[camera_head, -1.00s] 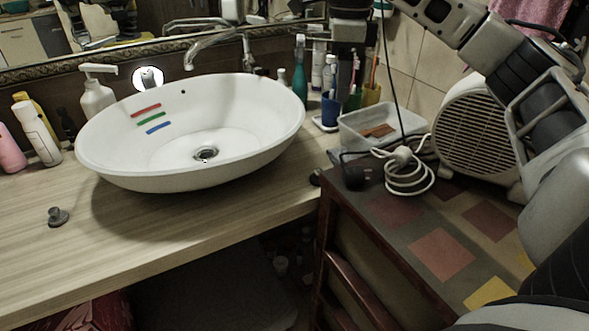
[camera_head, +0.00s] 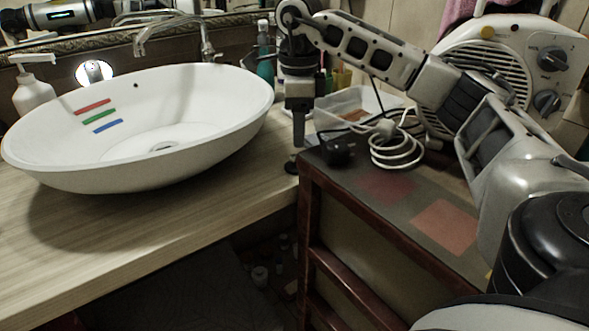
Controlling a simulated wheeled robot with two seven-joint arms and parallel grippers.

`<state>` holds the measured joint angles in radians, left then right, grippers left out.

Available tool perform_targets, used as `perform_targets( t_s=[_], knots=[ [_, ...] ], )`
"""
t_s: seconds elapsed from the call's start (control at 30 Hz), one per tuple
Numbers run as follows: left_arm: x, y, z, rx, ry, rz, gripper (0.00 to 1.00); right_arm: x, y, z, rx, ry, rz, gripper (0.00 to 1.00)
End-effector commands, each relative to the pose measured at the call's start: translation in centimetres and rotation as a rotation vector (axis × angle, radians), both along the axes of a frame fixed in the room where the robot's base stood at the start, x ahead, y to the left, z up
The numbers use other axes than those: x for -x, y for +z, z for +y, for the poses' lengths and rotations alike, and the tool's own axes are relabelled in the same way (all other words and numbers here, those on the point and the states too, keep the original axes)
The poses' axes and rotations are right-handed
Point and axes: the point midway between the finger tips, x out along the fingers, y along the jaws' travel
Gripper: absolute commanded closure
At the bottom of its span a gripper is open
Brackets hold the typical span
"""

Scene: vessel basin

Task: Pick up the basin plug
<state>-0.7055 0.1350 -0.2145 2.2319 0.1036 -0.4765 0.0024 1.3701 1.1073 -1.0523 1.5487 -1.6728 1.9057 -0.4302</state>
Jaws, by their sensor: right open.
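The white basin (camera_head: 205,95) stands on the wooden counter, and its drain (camera_head: 163,147) shows inside it. A small dark round piece (camera_head: 291,166), perhaps a plug, sits at the counter's right edge. My right gripper (camera_head: 298,142) points down just above this piece. The gripper is open, but its fingers are seen nearly edge-on, so contact with the piece is hard to tell. A grey plug-like piece on the counter's left part in the earlier view is outside the present view. My left gripper is not in view.
A dark red cabinet (camera_head: 310,215) with a patterned top stands beside the counter. On it lie a coiled white cable (camera_head: 395,150) and a black adapter (camera_head: 337,148). A white heater (camera_head: 490,60) stands behind. The counter (camera_head: 130,230) in front of the basin is clear.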

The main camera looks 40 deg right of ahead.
Motion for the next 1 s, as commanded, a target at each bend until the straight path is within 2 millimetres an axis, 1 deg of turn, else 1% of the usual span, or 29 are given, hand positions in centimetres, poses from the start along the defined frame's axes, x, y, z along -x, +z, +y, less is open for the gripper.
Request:
perform_targets(
  t_s=[0.17, 0.3, 0.43, 0.53, 0.73, 0.77, 0.8, 0.9, 1.0],
  knots=[
    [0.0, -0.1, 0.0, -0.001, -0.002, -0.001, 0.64, -0.1, -1.3, 0.3, 0.001, 0.002, 0.002, 0.55],
    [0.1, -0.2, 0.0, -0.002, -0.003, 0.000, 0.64, -0.3, -3.5, 0.8, 0.001, 0.002, 0.003, 0.55],
    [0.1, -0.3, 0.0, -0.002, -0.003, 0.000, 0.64, -0.3, -5.1, 0.8, 0.001, 0.000, 0.002, 0.55],
    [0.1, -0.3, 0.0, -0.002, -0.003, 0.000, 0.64, -0.3, -5.5, 0.8, 0.001, 0.000, 0.000, 0.55],
    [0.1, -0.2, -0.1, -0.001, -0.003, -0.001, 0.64, -0.3, -5.5, 0.8, 0.001, 0.000, -0.001, 0.55],
    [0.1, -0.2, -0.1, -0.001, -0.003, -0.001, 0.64, -0.3, -5.5, 0.8, 0.001, 0.000, -0.001, 0.63],
    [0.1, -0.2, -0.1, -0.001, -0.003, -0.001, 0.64, -0.3, -5.5, 0.8, 0.001, 0.000, -0.001, 0.74],
    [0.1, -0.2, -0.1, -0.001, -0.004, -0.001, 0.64, -0.3, -5.5, 0.8, 0.000, 0.000, 0.000, 1.00],
    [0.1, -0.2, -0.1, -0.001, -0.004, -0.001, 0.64, -0.3, -5.5, 0.8, 0.000, 0.000, 0.000, 1.00]
  ],
)
